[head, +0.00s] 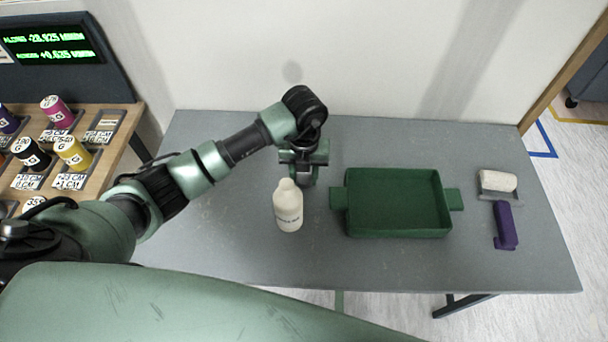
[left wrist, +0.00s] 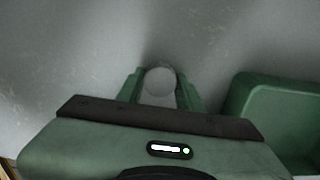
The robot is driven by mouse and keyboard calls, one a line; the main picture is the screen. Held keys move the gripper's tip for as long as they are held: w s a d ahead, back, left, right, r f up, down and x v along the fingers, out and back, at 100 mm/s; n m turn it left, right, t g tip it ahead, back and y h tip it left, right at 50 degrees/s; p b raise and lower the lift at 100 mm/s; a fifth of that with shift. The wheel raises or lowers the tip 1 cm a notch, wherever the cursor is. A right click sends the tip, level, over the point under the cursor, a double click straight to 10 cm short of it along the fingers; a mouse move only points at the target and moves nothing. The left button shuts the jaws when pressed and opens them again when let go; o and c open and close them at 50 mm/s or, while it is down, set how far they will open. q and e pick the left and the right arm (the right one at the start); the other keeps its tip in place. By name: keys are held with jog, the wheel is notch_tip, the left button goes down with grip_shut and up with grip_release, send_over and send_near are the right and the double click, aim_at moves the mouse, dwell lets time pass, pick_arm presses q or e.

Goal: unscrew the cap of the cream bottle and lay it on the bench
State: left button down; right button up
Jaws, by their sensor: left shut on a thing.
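The cream bottle (head: 288,210) stands upright on the grey bench (head: 230,250), left of the green tray, with its narrow neck showing. My left gripper (head: 306,180) points down just behind the bottle and a little to its right. In the left wrist view my left gripper (left wrist: 160,88) is shut on a round pale grey thing, which looks like the cap (left wrist: 160,79). In the head view the cap is hidden by the gripper and bottle. I cannot tell whether it touches the bench. My right gripper is not in view.
The green tray (head: 350,231) stands right of the bottle and also shows in the left wrist view (left wrist: 238,100). A wooden side table (head: 112,155) holds several spools. The bench's front left is clear.

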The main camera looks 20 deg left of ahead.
pick_arm(q)
jog(key=shift+f, duration=0.25)
jog(key=shift+f, duration=0.2)
jog(key=c, duration=0.9)
grip_release()
jog(key=shift+r, duration=0.1)
